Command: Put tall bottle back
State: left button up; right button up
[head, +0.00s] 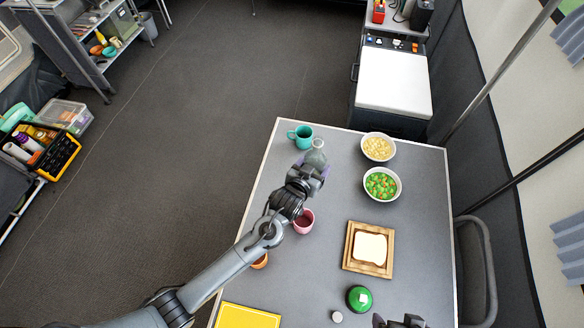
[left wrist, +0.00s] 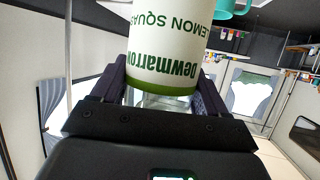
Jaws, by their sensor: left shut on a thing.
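A tall bottle (left wrist: 165,45), white with a green band and green "Dewmarrow Lemon Squash" lettering, fills the middle of the left wrist view. My left gripper (left wrist: 160,92) is shut on it, with one dark finger on each side. In the head view my left gripper (head: 318,169) is over the far left part of the table, just in front of a teal mug. There the bottle is mostly hidden by the gripper, and I cannot tell whether it touches the table. Part of my right gripper (head: 400,321) shows at the bottom edge; its jaws are unclear.
The teal mug (head: 301,136), a pink cup (head: 304,221), bowls of pasta (head: 378,147) and vegetables (head: 382,185), bread on a wooden board (head: 347,263) and a green item (head: 359,298) stand on the table (head: 330,295). A yellow-and-black crate (head: 62,156) of bottles is far left.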

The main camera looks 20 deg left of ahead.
pick_arm(q)
jog(key=w+a+f+b, duration=0.1)
jog(key=w+a+f, duration=0.4)
jog(key=a+f, duration=0.3)
jog(key=shift+f+b, duration=0.3)
jog(key=shift+f, duration=0.65)
jog(key=o, duration=1.2)
